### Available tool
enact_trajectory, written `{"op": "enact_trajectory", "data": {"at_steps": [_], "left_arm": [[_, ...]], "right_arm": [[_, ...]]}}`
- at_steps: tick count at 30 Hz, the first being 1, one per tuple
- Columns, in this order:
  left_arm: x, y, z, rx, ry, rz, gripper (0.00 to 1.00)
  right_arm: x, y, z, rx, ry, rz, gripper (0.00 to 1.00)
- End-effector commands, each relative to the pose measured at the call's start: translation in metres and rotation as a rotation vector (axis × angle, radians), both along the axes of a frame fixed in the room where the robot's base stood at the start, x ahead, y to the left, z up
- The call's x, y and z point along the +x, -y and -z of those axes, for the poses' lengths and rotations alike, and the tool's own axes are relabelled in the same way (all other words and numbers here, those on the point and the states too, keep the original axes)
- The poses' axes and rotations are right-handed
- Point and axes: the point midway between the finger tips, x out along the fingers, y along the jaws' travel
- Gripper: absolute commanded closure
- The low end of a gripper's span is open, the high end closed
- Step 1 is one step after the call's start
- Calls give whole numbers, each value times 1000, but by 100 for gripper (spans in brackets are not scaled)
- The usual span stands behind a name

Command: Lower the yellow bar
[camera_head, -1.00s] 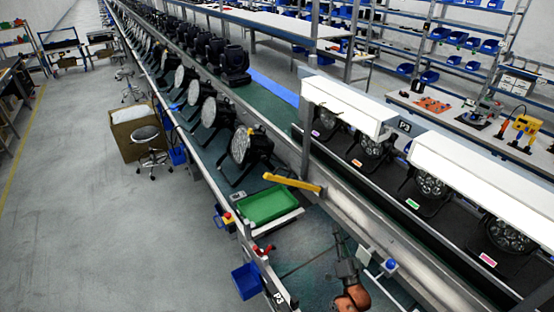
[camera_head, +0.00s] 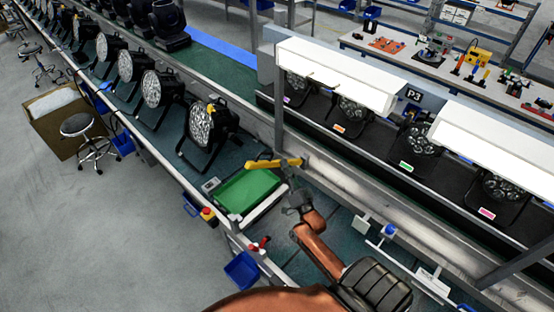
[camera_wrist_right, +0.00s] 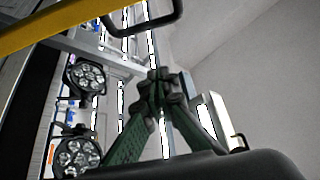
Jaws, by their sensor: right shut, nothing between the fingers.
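The yellow bar (camera_head: 262,165) juts out over the conveyor line from the metal rail, just behind the green tray. It looks roughly level in the head view. It also crosses the upper left corner of the right wrist view (camera_wrist_right: 50,24). My right gripper (camera_head: 291,184) is just below the bar's right part, shut and empty. Its fingers meet in the right wrist view (camera_wrist_right: 160,82), apart from the bar in that picture. Whether any part of the gripper touches the bar I cannot tell. My left gripper is not in view.
The green tray (camera_head: 247,190) lies on the line in front of the bar. A par can (camera_head: 206,127) stands behind it. White light hoods (camera_head: 340,75) and the metal rail (camera_head: 350,205) run along the right. A blue bin (camera_head: 242,270) hangs at the near left edge.

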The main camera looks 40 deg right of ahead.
Motion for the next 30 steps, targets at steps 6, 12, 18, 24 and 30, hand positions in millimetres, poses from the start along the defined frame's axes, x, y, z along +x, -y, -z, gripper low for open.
{"op": "enact_trajectory", "data": {"at_steps": [6,12,18,24,30], "left_arm": [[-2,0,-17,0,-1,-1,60],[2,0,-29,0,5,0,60],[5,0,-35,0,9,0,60],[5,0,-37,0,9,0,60],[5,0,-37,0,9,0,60]], "right_arm": [[39,10,-22,-2,2,-1,100],[75,20,-38,-2,2,0,100],[80,4,-15,0,-1,0,100],[82,-3,-5,-1,1,0,100],[81,-4,-4,-1,1,0,100]]}}
